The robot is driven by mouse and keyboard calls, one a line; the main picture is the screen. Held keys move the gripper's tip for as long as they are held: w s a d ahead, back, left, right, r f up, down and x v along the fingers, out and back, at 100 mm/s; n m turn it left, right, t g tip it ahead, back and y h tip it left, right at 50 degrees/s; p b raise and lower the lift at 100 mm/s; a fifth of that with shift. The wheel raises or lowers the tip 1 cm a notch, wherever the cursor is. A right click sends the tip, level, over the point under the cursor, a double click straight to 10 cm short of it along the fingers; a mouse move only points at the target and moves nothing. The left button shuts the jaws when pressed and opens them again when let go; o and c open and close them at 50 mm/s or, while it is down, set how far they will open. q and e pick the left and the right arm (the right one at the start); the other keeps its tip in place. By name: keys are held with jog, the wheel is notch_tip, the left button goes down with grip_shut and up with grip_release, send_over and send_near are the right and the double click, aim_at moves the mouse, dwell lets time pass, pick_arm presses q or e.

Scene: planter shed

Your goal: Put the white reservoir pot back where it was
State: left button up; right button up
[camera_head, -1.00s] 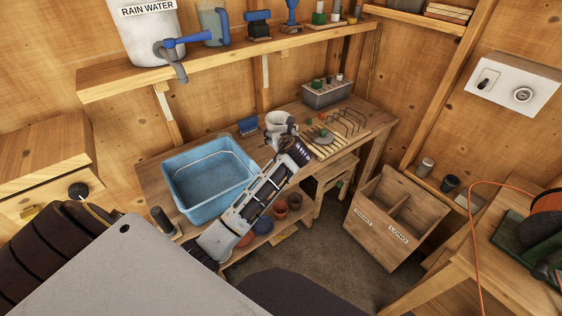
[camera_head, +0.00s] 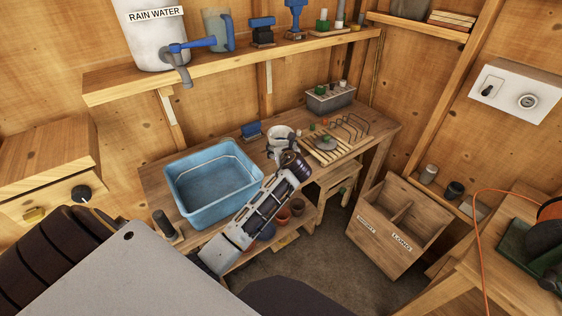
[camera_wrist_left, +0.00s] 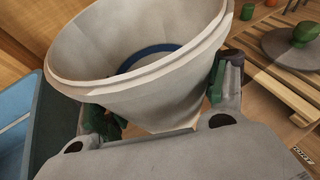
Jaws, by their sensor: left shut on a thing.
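The white reservoir pot (camera_head: 281,134) is upright at the bench, between the blue basin (camera_head: 183,207) and the slatted wooden rack (camera_head: 327,157). In the left wrist view the pot (camera_wrist_left: 140,55) fills the upper middle, with a blue ring showing inside it. My left gripper (camera_head: 279,152) is shut on the pot, with a finger on each side of it. I cannot tell whether the pot's base touches the bench, because the gripper hides it. My right gripper is not in view.
A grey box with small plants (camera_head: 331,103) stands at the back of the bench. A small blue item (camera_head: 251,131) lies behind the pot. Wire hoops (camera_head: 352,127) stand by the rack. The shelf above holds the rain water tank (camera_head: 152,40).

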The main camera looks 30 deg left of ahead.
pick_arm(q)
notch_tip(320, 180, down, 2)
jog(key=shift+f, duration=0.25)
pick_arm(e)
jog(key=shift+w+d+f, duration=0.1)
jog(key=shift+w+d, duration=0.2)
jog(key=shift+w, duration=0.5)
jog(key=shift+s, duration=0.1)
pick_arm(q)
jog(key=shift+f, duration=0.15)
notch_tip(320, 180, down, 3)
jog(key=shift+r+b, duration=0.2)
jog(key=shift+b, duration=0.15)
jog(key=shift+f, duration=0.45)
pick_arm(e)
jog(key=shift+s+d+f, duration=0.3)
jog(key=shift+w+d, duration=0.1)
